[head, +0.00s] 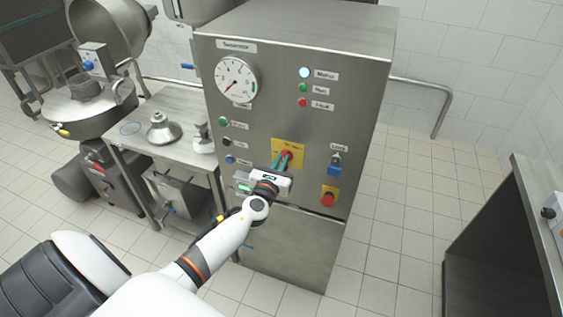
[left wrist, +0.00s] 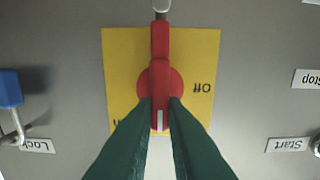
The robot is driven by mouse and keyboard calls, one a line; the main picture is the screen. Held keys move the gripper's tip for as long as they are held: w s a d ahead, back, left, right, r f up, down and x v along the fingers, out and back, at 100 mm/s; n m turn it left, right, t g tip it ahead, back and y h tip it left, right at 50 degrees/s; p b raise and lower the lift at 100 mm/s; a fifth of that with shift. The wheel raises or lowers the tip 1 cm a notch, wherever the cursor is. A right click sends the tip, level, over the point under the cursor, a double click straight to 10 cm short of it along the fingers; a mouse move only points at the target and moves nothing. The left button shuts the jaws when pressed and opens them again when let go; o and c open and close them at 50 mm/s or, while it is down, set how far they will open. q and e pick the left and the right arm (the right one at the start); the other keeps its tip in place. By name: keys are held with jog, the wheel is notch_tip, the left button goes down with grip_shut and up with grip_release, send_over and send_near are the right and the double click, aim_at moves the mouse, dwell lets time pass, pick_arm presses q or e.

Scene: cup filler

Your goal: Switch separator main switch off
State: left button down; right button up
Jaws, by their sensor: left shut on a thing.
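The main switch is a red rotary handle (left wrist: 160,75) on a yellow plate (left wrist: 120,60), upside down in the left wrist view. The handle stands vertical, its white mark at the lower end in that view. "Off" is printed to the right of the knob; a partly hidden label is at lower left. In the head view the yellow plate (head: 278,146) is on the steel cabinet front, the handle mostly hidden by my gripper. My left gripper (head: 284,162) is shut on the handle, its dark green fingers on either side of the lower end in the wrist view (left wrist: 160,110).
The steel cabinet (head: 290,60) also carries a gauge (head: 237,80), a blue padlock (head: 335,165), a red button (head: 328,198) on yellow, and several small buttons. A steel side table (head: 140,140) stands to the left. A counter (head: 510,220) is at right; tiled floor between is clear.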

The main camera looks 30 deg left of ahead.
pick_arm(q)
jog(key=shift+s+a+f+n+b, duration=0.2)
jog(key=shift+n+b, duration=0.8)
jog(key=shift+n, duration=1.95)
jog(key=shift+w+a+f+n+b, duration=0.2)
jog(key=shift+n+b, duration=0.75)
jog(key=shift+n, duration=1.95)
jog(key=shift+s+a+f+n+b, duration=0.25)
jog(key=shift+n+b, duration=0.75)
jog(key=shift+n, duration=2.25)
jog(key=c, duration=1.5)
grip_release()
jog(key=shift+o, duration=0.2)
